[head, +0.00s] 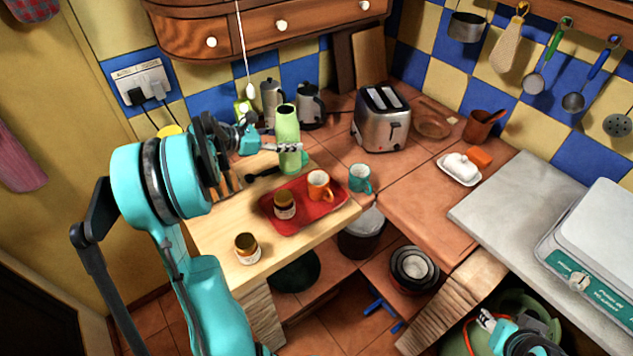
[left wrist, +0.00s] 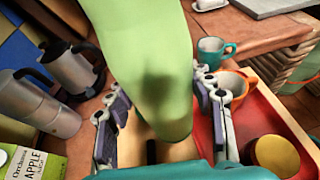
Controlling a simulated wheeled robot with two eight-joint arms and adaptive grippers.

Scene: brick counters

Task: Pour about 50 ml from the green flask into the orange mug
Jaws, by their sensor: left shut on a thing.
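The green flask (head: 287,126) is upright, with its open mouth at the top. My left gripper (head: 289,148) is shut around its body. In the left wrist view the flask (left wrist: 150,50) fills the middle between the fingers (left wrist: 165,108). I cannot tell whether its base touches the wooden board. The orange mug (head: 319,182) stands upright on the red tray, right of and nearer than the flask. It shows partly in the left wrist view (left wrist: 236,84), behind a finger. My right gripper (head: 487,319) is low at the right, away from both; its opening is unclear.
The red tray (head: 272,219) also holds a brown-lidded jar (head: 284,206). A teal mug (head: 360,178) stands just right of the tray. Another jar (head: 247,248) is at the board's front. Metal pots (head: 311,105) and a toaster (head: 382,118) stand behind.

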